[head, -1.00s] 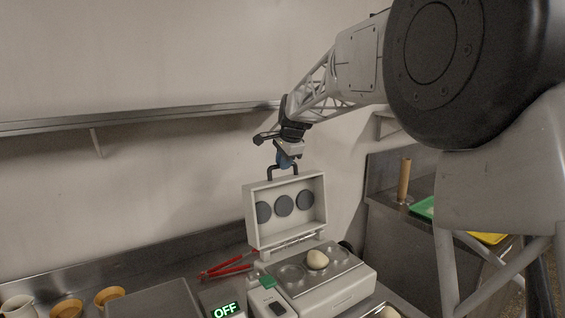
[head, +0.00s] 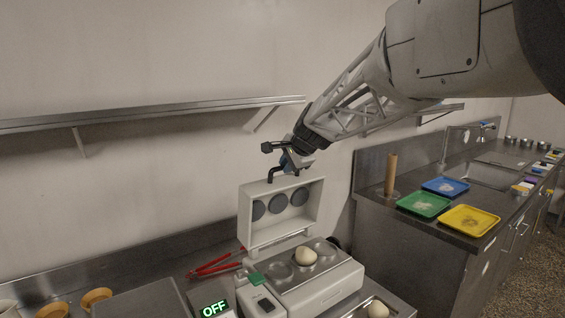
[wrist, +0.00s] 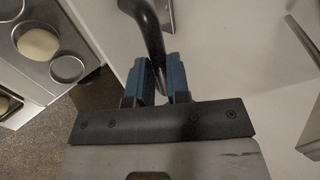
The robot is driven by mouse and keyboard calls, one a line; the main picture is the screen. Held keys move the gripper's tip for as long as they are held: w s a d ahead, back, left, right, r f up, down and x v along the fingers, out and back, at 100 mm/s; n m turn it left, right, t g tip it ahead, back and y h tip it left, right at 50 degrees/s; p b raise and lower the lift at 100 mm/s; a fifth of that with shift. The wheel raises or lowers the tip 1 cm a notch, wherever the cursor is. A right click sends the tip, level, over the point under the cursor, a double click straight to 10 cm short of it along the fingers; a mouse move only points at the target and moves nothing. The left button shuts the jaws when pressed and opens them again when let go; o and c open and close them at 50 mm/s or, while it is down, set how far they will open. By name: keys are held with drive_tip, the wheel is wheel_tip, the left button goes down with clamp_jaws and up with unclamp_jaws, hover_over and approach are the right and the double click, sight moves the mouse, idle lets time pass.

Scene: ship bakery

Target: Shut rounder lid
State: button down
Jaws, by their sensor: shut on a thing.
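The rounder (head: 330,287) is a pale box on the steel counter with round wells in its top. A pale dough ball (head: 306,256) sits in one well; it also shows in the wrist view (wrist: 38,42). The rounder's lid (head: 316,211) stands raised at the back, its inner face with several dark discs turned toward the head camera. A dark bar handle (head: 272,176) rises from the lid's top edge. My gripper (head: 291,166) is at this handle. In the wrist view its blue fingers (wrist: 160,80) are shut around the dark handle (wrist: 148,30).
Red tongs (head: 213,264) lie left of the rounder, and a display (head: 214,309) reads OFF. A tray with another dough ball (head: 377,309) is at the front right. Green (head: 423,204), blue and yellow trays lie on the right counter. A wall shelf (head: 150,117) runs behind.

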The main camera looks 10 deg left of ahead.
drive_tip(key=shift+s+d+f+t+y, duration=2.5)
drive_tip(key=shift+s+d+f, duration=1)
drive_tip(key=shift+s+d, duration=1.95)
drive_tip(key=shift+t+y, duration=0.9)
drive_tip(key=shift+s+d+f, duration=1.05)
drive_tip(key=shift+f, duration=2.25)
drive_tip(key=shift+s+d+f, duration=1)
drive_tip(key=shift+s+f, duration=0.1)
drive_tip(key=shift+f, duration=2.2)
drive_tip(key=shift+s+d+f, duration=1.05)
drive_tip(key=shift+f, duration=2.25)
drive_tip(key=c, duration=1.1)
unclamp_jaws()
drive_tip(key=shift+r, duration=0.1)
drive_tip(key=shift+r, duration=0.2)
